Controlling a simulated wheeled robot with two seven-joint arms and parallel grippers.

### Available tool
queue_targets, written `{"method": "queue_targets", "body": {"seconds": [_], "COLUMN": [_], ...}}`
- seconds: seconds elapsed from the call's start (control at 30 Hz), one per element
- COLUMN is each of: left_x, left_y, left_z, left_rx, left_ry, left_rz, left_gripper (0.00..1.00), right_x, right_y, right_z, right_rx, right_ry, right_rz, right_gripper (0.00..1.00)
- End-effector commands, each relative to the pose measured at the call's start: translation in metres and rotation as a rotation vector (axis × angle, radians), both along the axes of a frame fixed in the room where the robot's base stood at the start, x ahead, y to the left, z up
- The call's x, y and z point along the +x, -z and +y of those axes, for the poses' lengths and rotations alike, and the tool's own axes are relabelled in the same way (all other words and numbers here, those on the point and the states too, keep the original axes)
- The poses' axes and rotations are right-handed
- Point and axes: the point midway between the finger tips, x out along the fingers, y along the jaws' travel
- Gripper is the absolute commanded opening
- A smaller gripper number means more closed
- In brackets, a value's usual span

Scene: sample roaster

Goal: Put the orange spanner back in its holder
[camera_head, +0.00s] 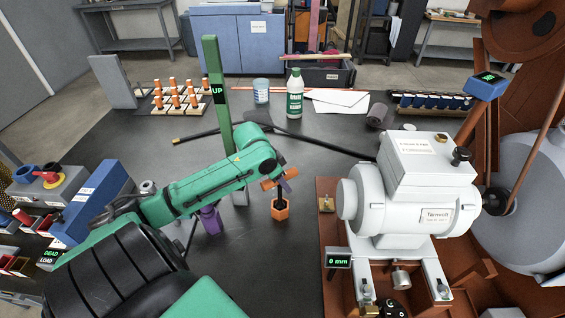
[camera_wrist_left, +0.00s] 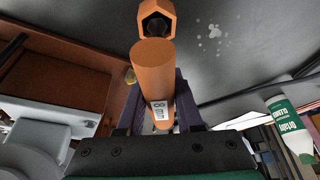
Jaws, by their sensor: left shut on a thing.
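The orange spanner's handle (camera_head: 270,182) is held in my left gripper (camera_head: 279,183) above the dark table. In the left wrist view the orange handle (camera_wrist_left: 154,80), with a small white label, lies between the dark fingers of my left gripper (camera_wrist_left: 160,105). An orange six-sided holder (camera_head: 281,210) stands on the table just below the gripper. It also shows in the left wrist view (camera_wrist_left: 145,20), just beyond the handle's end, with a dark inside. A dark piece shows between handle and holder; I cannot tell whether it enters the holder. My right gripper is not in view.
A purple holder (camera_head: 210,221) stands left of the orange one, close under my left arm. A green post (camera_head: 217,100) marked UP rises behind. The grey motor (camera_head: 405,205) on its brown base is close at right. A green-labelled bottle (camera_head: 295,95) stands behind.

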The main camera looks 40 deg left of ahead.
Motion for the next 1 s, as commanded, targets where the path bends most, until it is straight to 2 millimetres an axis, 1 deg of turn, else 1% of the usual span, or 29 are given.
{"method": "queue_targets", "body": {"seconds": [0.77,0.8,0.83,0.87,1.0], "left_x": [0.0,0.0,0.0,0.0,0.0], "left_y": [0.023,0.022,0.022,0.022,0.022], "left_z": [0.0,0.0,0.0,0.0,0.0], "left_rx": [0.001,0.001,0.001,0.001,0.0], "left_ry": [0.001,0.001,0.001,0.001,0.001], "left_rz": [-0.001,-0.002,-0.001,-0.001,-0.001], "left_gripper": [0.0,0.5,0.61,0.7,0.7], "right_x": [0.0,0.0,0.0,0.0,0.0], "right_y": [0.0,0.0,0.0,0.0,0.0], "right_z": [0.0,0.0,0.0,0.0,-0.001], "right_rx": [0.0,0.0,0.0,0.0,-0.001], "right_ry": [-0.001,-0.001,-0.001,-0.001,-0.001], "right_rz": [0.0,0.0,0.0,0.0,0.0], "right_gripper": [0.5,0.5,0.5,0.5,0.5]}}
